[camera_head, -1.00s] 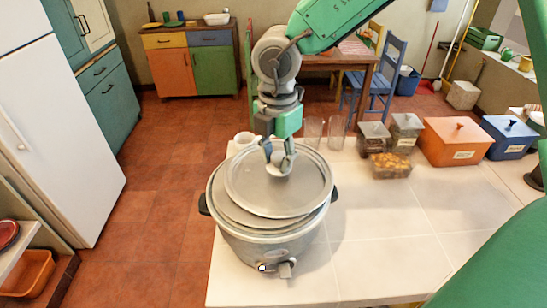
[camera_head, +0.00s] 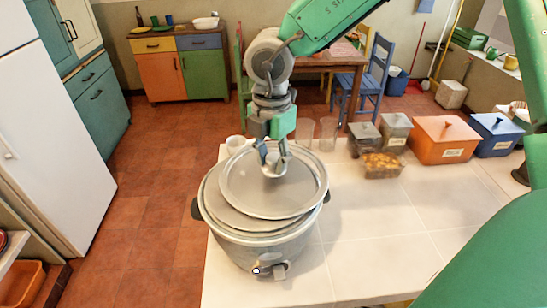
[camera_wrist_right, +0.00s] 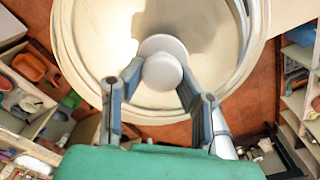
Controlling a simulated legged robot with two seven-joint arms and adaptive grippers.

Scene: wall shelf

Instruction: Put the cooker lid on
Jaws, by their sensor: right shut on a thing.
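The grey cooker (camera_head: 258,252) stands on the white tiled counter near its left edge, with black side handles and a small front switch. The round metal lid (camera_head: 262,202) is over the cooker's top, set slightly toward the right and back, with part of the cooker's top showing at the left and front. I cannot tell whether the lid touches it. My right gripper (camera_head: 275,158) is shut on the lid's knob from above. In the right wrist view the fingers are around the pale round knob (camera_wrist_right: 162,70). My left gripper is not in view.
A white cup (camera_head: 235,143) and glasses (camera_head: 306,132) stand behind the cooker. Small canisters (camera_head: 364,140), an orange box (camera_head: 440,140) and a blue box (camera_head: 495,135) line the back right. The counter's right front (camera_head: 380,255) is clear.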

